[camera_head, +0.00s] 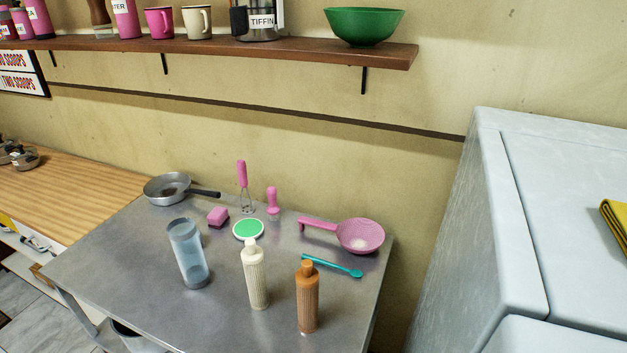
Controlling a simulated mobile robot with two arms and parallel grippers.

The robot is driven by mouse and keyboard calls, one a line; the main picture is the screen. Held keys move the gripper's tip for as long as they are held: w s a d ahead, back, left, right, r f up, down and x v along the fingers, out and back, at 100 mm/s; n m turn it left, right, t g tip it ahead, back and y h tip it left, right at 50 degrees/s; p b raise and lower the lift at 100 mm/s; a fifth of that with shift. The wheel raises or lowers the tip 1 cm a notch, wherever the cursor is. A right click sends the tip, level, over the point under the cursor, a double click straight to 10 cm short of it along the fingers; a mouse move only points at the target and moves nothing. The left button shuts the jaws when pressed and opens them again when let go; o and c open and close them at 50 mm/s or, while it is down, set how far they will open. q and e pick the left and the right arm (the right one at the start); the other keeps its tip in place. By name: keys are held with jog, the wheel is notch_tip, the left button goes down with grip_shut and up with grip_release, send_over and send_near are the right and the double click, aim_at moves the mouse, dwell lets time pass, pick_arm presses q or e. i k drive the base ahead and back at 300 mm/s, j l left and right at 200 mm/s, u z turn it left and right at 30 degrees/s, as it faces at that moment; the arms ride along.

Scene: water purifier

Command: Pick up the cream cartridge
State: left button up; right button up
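The cream cartridge (255,275) stands upright near the front middle of the metal table (120,265). It is a ribbed, pale cylinder with a narrower neck and cap. An orange-brown cartridge (308,303) of similar shape stands to its right and nearer the front. A translucent blue-grey container (189,256) stands to its left. A round green disc with a white rim (248,229) lies just behind the cream cartridge, partly overlapped by its cap. Neither of my grippers shows in the head view.
Behind are a pan (168,188), pink sponge (218,216), pink whisk (242,180), pink strainer (358,235) and teal spoon (335,266). A white appliance (480,240) stands right of the table. A shelf (230,53) hangs above. The table's front left is clear.

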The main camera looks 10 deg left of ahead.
aim_at(252, 256)
jog(key=j+z, duration=0.15)
jog(key=z, duration=0.2)
jog(key=j+z, duration=0.15)
jog(key=z, duration=0.25)
jog(key=j+z, duration=0.15)
jog(key=j, duration=0.25)
jog(key=k+j+z, duration=0.15)
jog(key=j, duration=0.3)
jog(key=j+z, duration=0.15)
jog(key=j, duration=0.25)
jog(key=k+j+z, duration=0.1)
jog(key=j, duration=0.3)
jog(key=k+j+z, duration=0.15)
jog(key=j, duration=0.2)
jog(key=k, duration=0.05)
